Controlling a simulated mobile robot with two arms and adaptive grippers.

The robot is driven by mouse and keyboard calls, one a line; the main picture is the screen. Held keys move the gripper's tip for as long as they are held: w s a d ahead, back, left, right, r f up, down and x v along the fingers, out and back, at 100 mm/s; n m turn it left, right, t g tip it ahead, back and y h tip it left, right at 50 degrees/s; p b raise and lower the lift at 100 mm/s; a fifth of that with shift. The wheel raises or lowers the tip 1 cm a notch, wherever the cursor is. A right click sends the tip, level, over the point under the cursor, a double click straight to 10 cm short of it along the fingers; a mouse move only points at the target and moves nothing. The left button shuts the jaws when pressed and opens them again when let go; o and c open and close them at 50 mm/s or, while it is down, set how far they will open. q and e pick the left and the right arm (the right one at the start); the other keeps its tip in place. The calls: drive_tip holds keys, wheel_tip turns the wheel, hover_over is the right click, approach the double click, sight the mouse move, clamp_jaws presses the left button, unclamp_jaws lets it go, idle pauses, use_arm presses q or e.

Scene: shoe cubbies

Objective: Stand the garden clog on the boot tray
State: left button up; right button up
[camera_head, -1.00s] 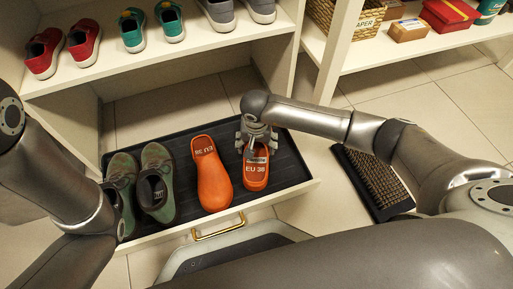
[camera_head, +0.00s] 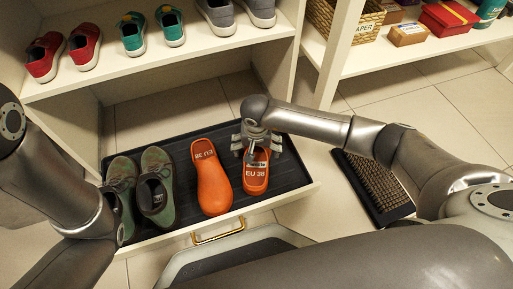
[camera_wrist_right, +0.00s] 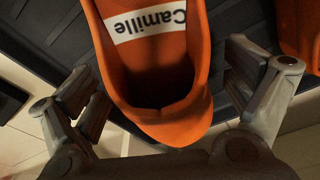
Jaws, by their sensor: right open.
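An orange garden clog (camera_head: 256,184) marked "EU 38" stands on the black ribbed boot tray (camera_head: 292,172), at its right. My right gripper (camera_head: 257,146) is over the clog's far end. Its fingers are open, one on each side of the heel. In the right wrist view the clog (camera_wrist_right: 150,75), with a "Camille" label inside, sits between the spread fingers (camera_wrist_right: 165,80) with gaps on both sides. A second orange clog (camera_head: 213,188) stands on the tray to the left. My left gripper is not visible; only its arm shows at the left.
Green shoes (camera_head: 157,190) stand at the tray's left. The tray is in a white pull-out with a brass handle (camera_head: 218,230). A shelf with red shoes (camera_head: 83,45) and teal shoes (camera_head: 132,33) is above. A bristle mat (camera_head: 372,185) lies on the floor to the right.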

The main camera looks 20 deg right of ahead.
drive_tip(key=r+p, duration=0.2)
drive_tip(key=r, duration=0.1)
drive_tip(key=s+r+p, duration=0.1)
drive_tip(key=r+p, duration=0.1)
drive_tip(key=r, duration=0.2)
drive_tip(key=r+p, duration=0.2)
drive_tip(key=r, duration=0.1)
drive_tip(key=shift+s+a+r, duration=0.2)
drive_tip(key=shift+a+r, duration=0.05)
drive_tip(key=shift+r, duration=0.1)
drive_tip(key=shift+r+p, duration=0.35)
drive_tip(key=shift+p, duration=0.05)
drive_tip(key=shift+s+r, duration=0.15)
drive_tip(key=shift+r, duration=0.1)
